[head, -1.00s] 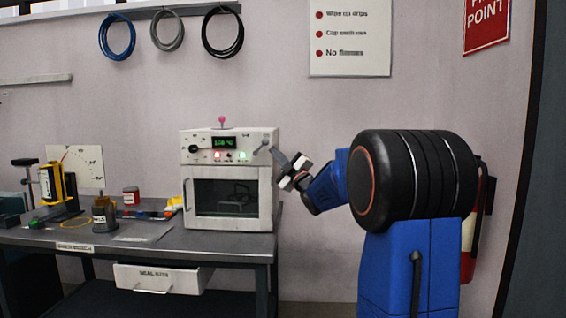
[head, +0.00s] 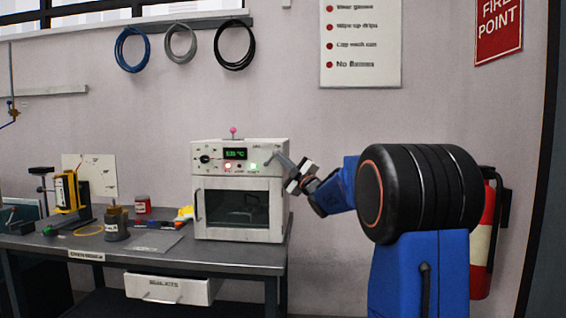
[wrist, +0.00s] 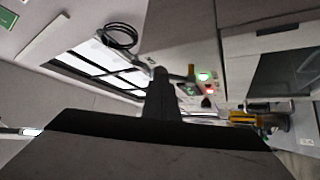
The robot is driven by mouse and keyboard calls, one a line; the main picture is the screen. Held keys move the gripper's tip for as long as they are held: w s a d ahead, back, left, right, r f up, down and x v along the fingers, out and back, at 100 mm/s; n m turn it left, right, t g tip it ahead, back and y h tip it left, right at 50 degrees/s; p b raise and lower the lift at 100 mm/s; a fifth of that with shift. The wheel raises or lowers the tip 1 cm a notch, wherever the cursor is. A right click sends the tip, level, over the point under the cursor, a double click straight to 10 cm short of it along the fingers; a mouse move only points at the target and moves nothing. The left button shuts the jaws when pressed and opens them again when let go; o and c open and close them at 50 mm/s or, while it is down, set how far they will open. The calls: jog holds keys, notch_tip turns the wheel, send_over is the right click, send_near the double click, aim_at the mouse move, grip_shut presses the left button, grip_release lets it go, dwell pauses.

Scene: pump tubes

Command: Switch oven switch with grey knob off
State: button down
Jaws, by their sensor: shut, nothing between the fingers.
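The white oven (head: 239,214) stands at the right end of the workbench, its door closed. Its upper panel has a lit green display, a black dial, a red light and a green light. A small grey knob (head: 268,158) shows near the panel's upper right. My gripper (head: 279,156) is shut and empty, its tip close to this knob; I cannot tell whether they touch. In the wrist view my gripper (wrist: 163,76) points at the panel, close to the lit green light (wrist: 203,76). The switch's position is not clear.
A pink knob (head: 233,131) sits on top of the oven. A red extinguisher (head: 484,245) hangs behind my arm at right.

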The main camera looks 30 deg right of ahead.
jog(key=shift+r+n, duration=0.2)
jog(key=shift+n, duration=0.1)
jog(key=shift+w+a+r+n+g+y, duration=0.2)
jog(key=shift+r+n+g+y, duration=0.15)
jog(key=shift+n+g, duration=0.3)
jog(key=shift+w+a+r+n+g+y, duration=0.2)
jog(key=shift+r+n+g, duration=0.25)
jog(key=shift+n, duration=0.3)
jog(key=w+a+r+n+g, duration=0.2)
jog(key=w+a+r+n, duration=0.1)
jog(key=a, duration=0.1)
jog(key=shift+a+g, duration=0.25)
jog(key=shift+g, duration=0.15)
jog(key=shift+s, duration=0.1)
